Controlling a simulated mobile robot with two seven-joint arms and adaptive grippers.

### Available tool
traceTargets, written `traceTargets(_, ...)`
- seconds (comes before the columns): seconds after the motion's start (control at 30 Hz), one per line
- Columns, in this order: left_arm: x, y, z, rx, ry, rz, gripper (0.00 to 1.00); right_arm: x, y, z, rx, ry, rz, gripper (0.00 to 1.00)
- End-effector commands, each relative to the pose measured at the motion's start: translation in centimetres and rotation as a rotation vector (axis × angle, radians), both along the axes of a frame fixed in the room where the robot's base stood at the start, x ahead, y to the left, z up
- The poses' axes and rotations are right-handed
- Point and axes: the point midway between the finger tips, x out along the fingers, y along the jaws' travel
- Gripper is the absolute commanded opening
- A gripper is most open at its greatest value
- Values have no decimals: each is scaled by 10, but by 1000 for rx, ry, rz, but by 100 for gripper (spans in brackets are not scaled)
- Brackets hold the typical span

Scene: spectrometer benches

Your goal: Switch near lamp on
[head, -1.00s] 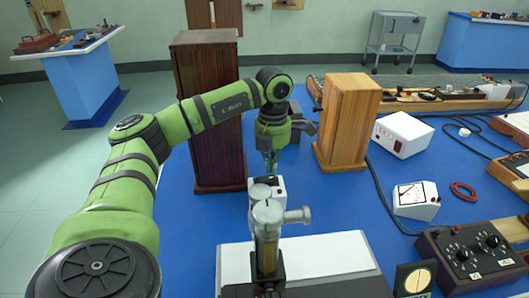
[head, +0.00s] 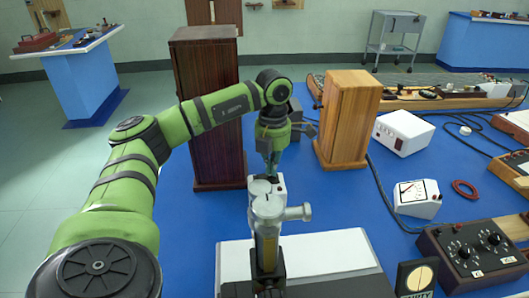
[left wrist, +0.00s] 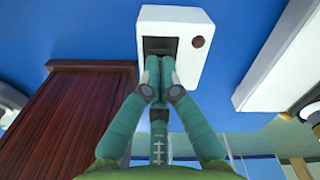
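The near lamp's housing seems to be the small white box (head: 281,186), standing behind a grey and brass instrument that hides part of it. In the left wrist view the white box (left wrist: 175,18) shows a dark recessed switch (left wrist: 159,45) and a dull brown-red round spot beside it. My left gripper (head: 270,163) points down at this box. In the left wrist view its fingertips (left wrist: 159,68) are together with nothing between them, over the switch's lower edge; whether they touch it I cannot tell. My right gripper is not in view.
A dark wooden cabinet (head: 207,110) stands left of the gripper, and a lighter wooden block (head: 346,120) stands right. The grey and brass instrument (head: 267,232) rises in front. A white box (head: 403,132), a meter (head: 417,199) and a knobbed box (head: 474,256) lie on the right.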

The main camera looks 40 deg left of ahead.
Motion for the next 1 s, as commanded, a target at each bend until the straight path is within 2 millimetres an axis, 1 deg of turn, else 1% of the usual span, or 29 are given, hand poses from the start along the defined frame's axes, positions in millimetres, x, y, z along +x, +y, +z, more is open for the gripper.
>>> traceTargets(0.7,-1,0,-12,0,3,0,0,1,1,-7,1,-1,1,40)
traceTargets(0.87,-1,0,-9,0,5,0,0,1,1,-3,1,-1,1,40)
traceTargets(1.0,-1,0,1,0,5,0,0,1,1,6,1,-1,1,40)
